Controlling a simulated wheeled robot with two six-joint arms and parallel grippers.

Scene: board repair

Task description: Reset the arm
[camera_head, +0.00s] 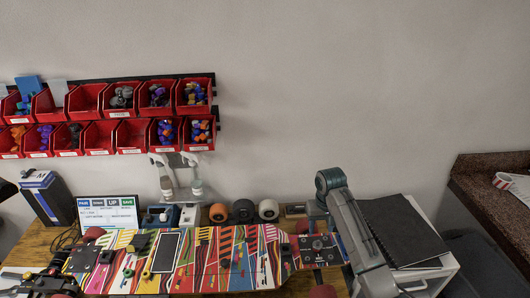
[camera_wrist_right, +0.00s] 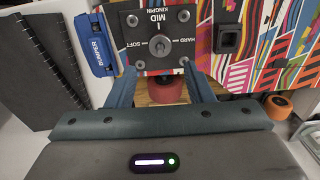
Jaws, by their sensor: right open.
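My right arm comes in from the lower right of the head view and bends at a teal joint. My right gripper (camera_head: 316,217) is at the board's right end, partly hidden by the arm. In the right wrist view its two teal fingers (camera_wrist_right: 163,88) stand apart with nothing held between them. Beyond them is a dark plate (camera_wrist_right: 160,36) marked MID KINGPIN, with a bolt in its middle. The plate sits at the end of the colourful skateboard deck (camera_head: 215,262).
A blue bumpers box (camera_wrist_right: 94,45) is beside the plate. A black notebook (camera_head: 400,230) lies at the right. Red bins (camera_head: 131,134) with small parts hang on the wall. A small sign (camera_head: 108,214) and round orange-and-black items (camera_head: 243,210) stand behind the board.

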